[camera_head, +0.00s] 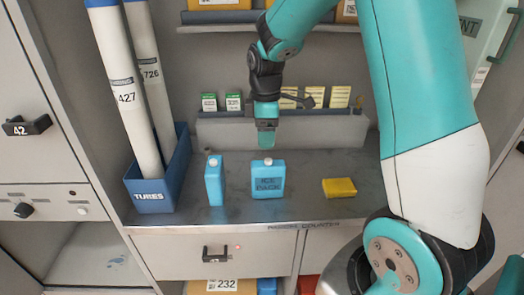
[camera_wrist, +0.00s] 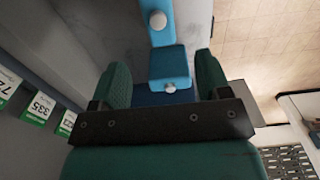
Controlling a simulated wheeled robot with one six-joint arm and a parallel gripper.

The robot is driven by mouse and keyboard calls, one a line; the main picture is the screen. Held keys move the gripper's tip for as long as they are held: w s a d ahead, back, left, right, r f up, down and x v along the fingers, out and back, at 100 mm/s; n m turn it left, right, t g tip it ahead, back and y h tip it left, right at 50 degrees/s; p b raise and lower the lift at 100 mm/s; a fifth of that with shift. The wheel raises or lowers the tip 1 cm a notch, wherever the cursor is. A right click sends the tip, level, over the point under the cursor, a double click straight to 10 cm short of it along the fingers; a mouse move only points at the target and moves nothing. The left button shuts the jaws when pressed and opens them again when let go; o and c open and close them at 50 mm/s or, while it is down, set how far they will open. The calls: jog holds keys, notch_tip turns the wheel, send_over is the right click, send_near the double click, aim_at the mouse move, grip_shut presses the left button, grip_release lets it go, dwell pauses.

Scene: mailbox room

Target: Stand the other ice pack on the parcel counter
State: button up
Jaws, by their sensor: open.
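Two light-blue ice packs with white caps stand upright on the grey parcel counter (camera_head: 300,205). One ice pack (camera_head: 268,180) faces forward with its "ICE PACK" lettering. The other ice pack (camera_head: 214,182) stands to its left, narrow side forward, near the blue tube bin. My gripper (camera_head: 266,140) hangs above and just behind the lettered pack, apart from it and empty. In the wrist view my gripper (camera_wrist: 165,72) is open. The left pack (camera_wrist: 168,64) shows between its fingers, farther off, and the lettered pack (camera_wrist: 159,18) shows at the top edge.
A blue bin (camera_head: 155,190) with tall white tubes (camera_head: 122,90) bounds the counter's left side. A yellow block (camera_head: 339,187) lies at right. A grey rack (camera_head: 215,131) with green and yellow cards runs along the back. Counter is clear between the lettered pack and the yellow block.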

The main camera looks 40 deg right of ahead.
jog(key=s+a+r+m+y, duration=0.1)
jog(key=s+a+r, duration=0.25)
jog(key=a, duration=0.25)
jog(key=s+a+r+m+y, duration=0.1)
jog(key=s+a+r, duration=0.1)
jog(key=s+a, duration=0.3)
jog(key=s+a+r+m+y, duration=0.2)
jog(key=s+a+r, duration=0.1)
jog(key=s+a, duration=0.8)
jog(key=s, duration=0.3)
jog(key=shift+s, duration=0.15)
jog(key=shift+c, duration=0.5)
